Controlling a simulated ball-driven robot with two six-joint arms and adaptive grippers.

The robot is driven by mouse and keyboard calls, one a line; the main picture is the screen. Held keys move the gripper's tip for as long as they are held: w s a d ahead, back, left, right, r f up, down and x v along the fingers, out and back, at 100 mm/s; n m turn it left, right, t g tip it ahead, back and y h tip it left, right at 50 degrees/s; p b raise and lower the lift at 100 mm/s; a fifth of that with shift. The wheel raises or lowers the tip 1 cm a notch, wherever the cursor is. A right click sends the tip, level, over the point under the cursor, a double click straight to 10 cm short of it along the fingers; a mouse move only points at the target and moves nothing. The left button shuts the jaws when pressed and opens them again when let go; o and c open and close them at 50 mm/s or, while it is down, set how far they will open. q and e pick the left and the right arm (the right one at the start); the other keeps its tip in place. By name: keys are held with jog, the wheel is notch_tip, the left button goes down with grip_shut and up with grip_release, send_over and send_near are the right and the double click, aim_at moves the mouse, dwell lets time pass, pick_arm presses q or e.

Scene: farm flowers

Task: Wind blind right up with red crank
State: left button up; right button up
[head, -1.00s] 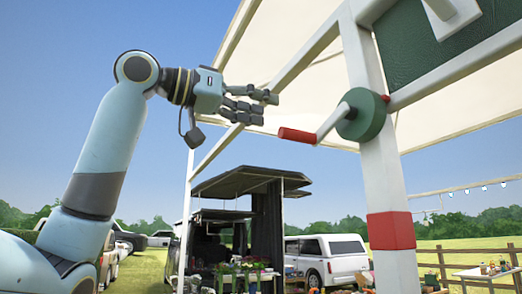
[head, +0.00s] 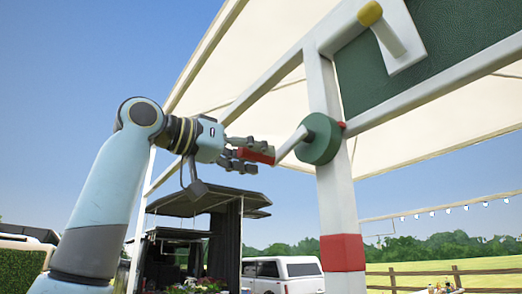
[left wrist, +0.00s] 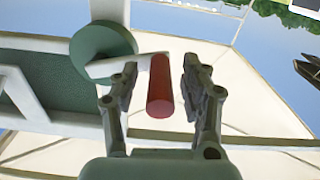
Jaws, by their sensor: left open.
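The red crank handle (head: 257,155) sticks out to the left of a white crank arm (head: 291,142) on a round green hub (head: 319,139), fixed to a white post. My left gripper (head: 255,149) is at the red handle in the head view. In the left wrist view the red handle (left wrist: 160,87) lies between the two open fingers of my left gripper (left wrist: 159,85), with gaps showing at both sides. The green blind (head: 445,50) is at the upper right; part of it is out of frame. My right gripper is not in view.
The white post (head: 337,205) with a red band stands just right of the handle. White frame bars and a cream canopy (head: 270,90) are overhead. A white lever with a yellow knob (head: 370,14) is at the upper right. A white car (head: 285,275) stands far behind.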

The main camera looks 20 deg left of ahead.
pick_arm(q)
jog(key=shift+x, duration=0.8)
grip_shut()
